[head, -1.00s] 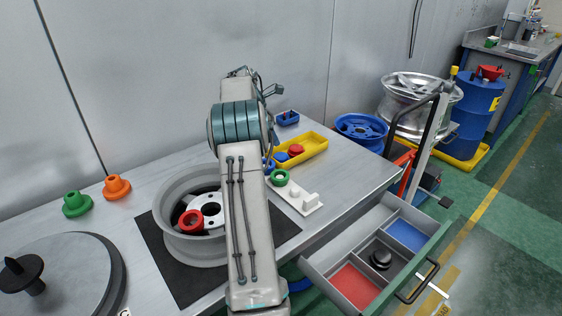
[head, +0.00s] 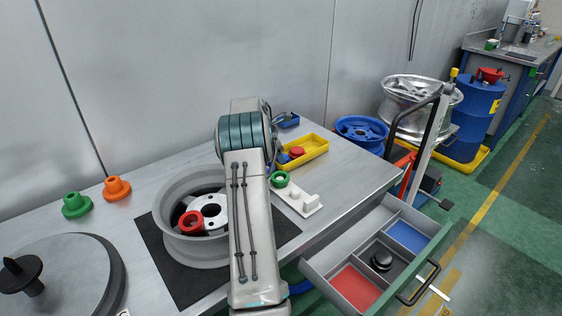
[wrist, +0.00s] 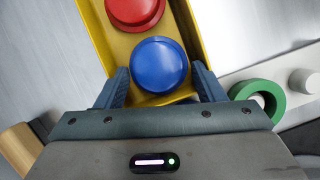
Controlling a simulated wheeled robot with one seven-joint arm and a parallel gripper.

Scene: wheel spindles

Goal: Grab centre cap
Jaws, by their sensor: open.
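A round blue cap (wrist: 158,64) lies in a yellow tray (wrist: 97,36), with a red cap (wrist: 134,8) beyond it. My gripper (wrist: 160,86) is open, with one finger on each side of the near part of the blue cap. The fingers look apart from the cap, though the height between them is hard to judge. In the head view the yellow tray (head: 316,147) and the red cap (head: 297,152) show on the bench. My arm hides the gripper and much of the tray's near end there.
A green ring (head: 280,179) sits on a white peg board (head: 312,207) close to the tray. A grey wheel rim (head: 166,232) holding a red ring (head: 190,222) stands left of my arm. An open drawer (head: 322,262) juts out in front.

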